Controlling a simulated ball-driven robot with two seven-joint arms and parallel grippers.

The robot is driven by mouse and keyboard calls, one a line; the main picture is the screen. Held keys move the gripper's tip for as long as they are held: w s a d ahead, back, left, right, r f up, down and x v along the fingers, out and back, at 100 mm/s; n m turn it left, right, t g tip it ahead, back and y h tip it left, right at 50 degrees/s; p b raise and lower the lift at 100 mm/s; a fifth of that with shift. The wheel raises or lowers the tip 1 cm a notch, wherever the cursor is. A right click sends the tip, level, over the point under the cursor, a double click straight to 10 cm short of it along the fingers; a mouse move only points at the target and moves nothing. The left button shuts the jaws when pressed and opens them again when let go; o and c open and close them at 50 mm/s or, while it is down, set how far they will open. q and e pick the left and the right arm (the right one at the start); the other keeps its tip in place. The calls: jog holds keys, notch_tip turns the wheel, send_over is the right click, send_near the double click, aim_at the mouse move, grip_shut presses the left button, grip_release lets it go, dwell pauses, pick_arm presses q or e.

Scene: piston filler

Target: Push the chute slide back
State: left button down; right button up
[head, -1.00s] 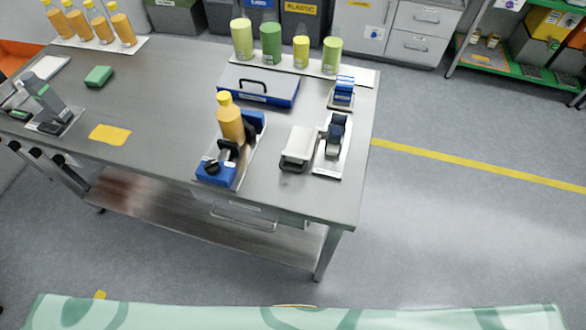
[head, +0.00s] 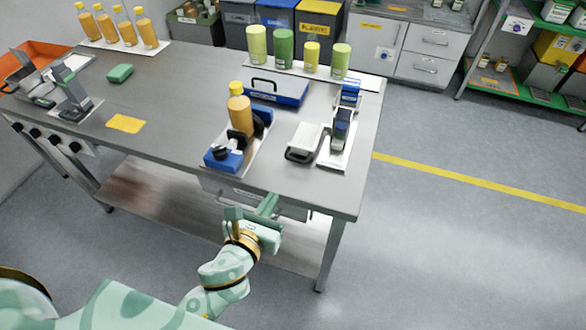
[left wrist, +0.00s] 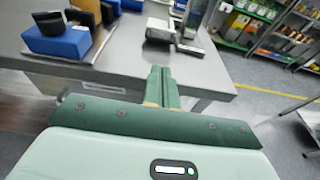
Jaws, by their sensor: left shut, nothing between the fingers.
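A grey panel with a small label (head: 215,187) sits under the front edge of the steel table; it may be the chute slide, but I cannot tell for sure. My left gripper (head: 268,206) is shut and empty in front of the panel, and hides part of it. In the left wrist view my shut fingers (left wrist: 160,76) point toward the table edge. I cannot tell whether they touch the panel. Above it on the table, an amber bottle with a yellow cap (head: 240,112) stands upright in a blue and black fixture (head: 222,158). My right gripper is not in view.
The steel table (head: 185,105) carries a blue case (head: 275,92), a white and black device (head: 303,141), a tape dispenser (head: 339,135), a yellow cloth (head: 125,123) and a green sponge (head: 120,73). A lower shelf (head: 165,200) lies beneath. The floor at right is clear.

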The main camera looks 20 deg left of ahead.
pick_arm(q)
jog(key=b, duration=0.2)
send_near(298, 147)
jog(key=shift+w+d+f, duration=0.15)
jog(key=shift+w+f, duration=0.3)
jog(key=shift+f, duration=0.15)
jog(key=shift+w+d+f, duration=0.15)
jog(key=shift+w+f, duration=0.3)
jog(key=shift+f, duration=0.1)
jog(key=shift+w, duration=0.4)
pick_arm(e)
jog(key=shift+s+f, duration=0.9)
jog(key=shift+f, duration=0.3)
pick_arm(q)
jog(key=x, duration=0.3)
jog(key=r+x, duration=0.1)
jog(key=x, duration=0.2)
jog(key=shift+w+a+r, duration=0.1)
jog(key=shift+w, duration=0.35)
jog(key=shift+r, duration=0.2)
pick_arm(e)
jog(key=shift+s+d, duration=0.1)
pick_arm(q)
jog(key=shift+r, duration=0.15)
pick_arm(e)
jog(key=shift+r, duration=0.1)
